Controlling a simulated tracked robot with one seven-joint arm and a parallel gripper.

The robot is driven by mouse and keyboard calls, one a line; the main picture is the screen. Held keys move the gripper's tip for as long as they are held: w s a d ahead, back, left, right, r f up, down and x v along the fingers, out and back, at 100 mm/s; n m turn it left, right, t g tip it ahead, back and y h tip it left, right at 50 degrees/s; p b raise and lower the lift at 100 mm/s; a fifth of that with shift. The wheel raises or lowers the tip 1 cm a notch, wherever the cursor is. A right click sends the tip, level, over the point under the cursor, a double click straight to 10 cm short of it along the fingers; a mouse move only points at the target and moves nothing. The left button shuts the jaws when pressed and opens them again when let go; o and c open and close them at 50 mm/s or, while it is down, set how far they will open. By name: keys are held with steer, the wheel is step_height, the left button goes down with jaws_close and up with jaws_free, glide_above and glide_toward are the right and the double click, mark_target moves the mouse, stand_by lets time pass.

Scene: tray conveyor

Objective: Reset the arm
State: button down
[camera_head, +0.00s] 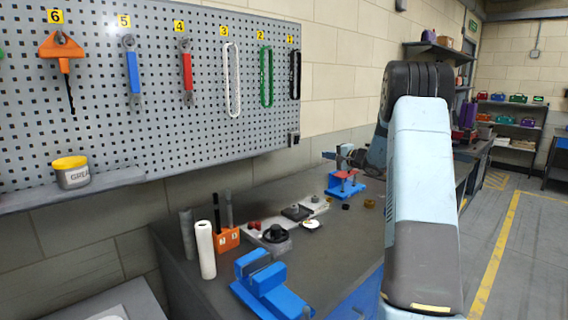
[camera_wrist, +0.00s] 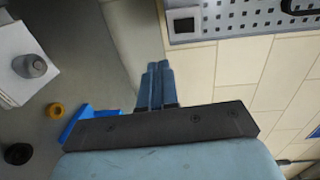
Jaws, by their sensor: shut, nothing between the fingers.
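My gripper (camera_wrist: 157,66) shows in the wrist view with its two blue-grey fingers side by side and touching. It is shut and holds nothing. Behind the fingers are the wall and the workbench edge, and nothing touches the fingertips. In the head view my arm rises on the right, bends at the top and comes down behind its front link. The gripper end is partly hidden there, above the far part of the workbench (camera_head: 335,245), near a blue and red fixture (camera_head: 343,184).
A blue vise (camera_head: 268,288), a white roll (camera_head: 205,250) and an orange holder (camera_head: 226,238) stand on the near bench. Small parts lie mid-bench, including a yellow ring (camera_wrist: 55,110). A pegboard (camera_head: 150,100) with hanging tools lines the wall. Floor on the right is clear.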

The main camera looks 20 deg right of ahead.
steer(key=s+a+r+n+g, duration=0.4)
steer(key=s+a, duration=0.8)
steer(key=s+a+r+n+g, duration=0.4)
steer(key=s+a+r, duration=0.1)
steer(key=s+a, duration=0.7)
steer(key=s+f+n+h, duration=0.2)
steer(key=s+h, duration=0.1)
steer(key=s, duration=1.2)
steer(key=s+f+n+g+h, duration=0.1)
steer(key=s+h, duration=0.3)
steer(key=s, duration=1.1)
steer(key=shift+s+d+f+n+h, duration=0.2)
steer(key=shift+d+f+n+h, duration=0.1)
steer(key=shift+f+n, duration=0.4)
steer(key=shift+r, duration=0.15)
